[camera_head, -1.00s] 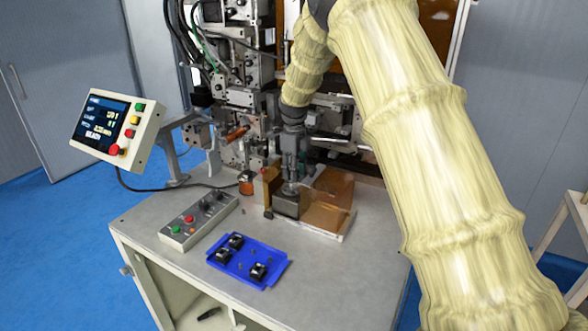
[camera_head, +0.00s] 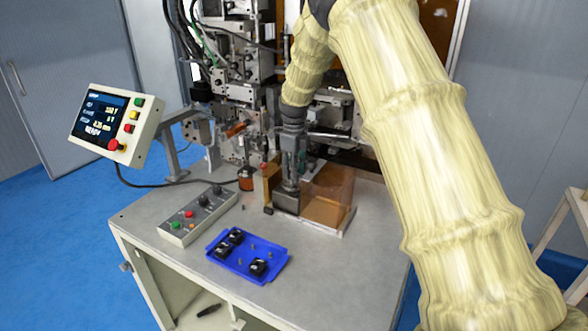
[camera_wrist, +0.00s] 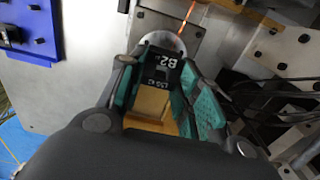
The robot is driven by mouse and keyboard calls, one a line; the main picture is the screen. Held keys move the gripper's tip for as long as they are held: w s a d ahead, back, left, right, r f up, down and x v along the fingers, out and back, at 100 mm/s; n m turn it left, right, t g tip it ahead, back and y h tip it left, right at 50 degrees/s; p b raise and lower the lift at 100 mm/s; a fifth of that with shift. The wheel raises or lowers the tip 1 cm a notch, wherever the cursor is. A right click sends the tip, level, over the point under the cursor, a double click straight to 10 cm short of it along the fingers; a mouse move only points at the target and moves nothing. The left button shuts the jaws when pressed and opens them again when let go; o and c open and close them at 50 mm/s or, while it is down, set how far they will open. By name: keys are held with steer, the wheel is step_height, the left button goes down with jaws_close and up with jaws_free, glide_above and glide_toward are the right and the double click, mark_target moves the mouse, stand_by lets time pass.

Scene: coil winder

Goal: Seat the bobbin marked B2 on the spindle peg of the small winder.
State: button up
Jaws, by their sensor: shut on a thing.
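The bobbin marked B2 (camera_wrist: 165,61) is black with white lettering and sits between the teal fingers of my gripper (camera_wrist: 160,85) in the wrist view. My gripper is shut on it. A grey rounded metal part shows just beyond the bobbin. I cannot tell whether it is the peg or whether the bobbin touches it. In the head view my gripper (camera_head: 289,185) points down over a dark grey block (camera_head: 286,203), beside the amber guards. The bobbin and the spindle peg cannot be made out there.
A blue tray (camera_head: 240,273) with black bobbins and bare pegs lies at the table front. A button box (camera_head: 195,217) is left of it. Amber guards (camera_head: 328,190) stand close around my gripper. The large machine (camera_head: 245,90) rises behind. Copper wire (camera_wrist: 189,18) runs near the bobbin.

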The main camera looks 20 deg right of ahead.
steer(key=shift+f, duration=0.85)
steer(key=o, duration=0.8)
steer(key=shift+c, duration=0.2)
step_height(320, 180, up, 12)
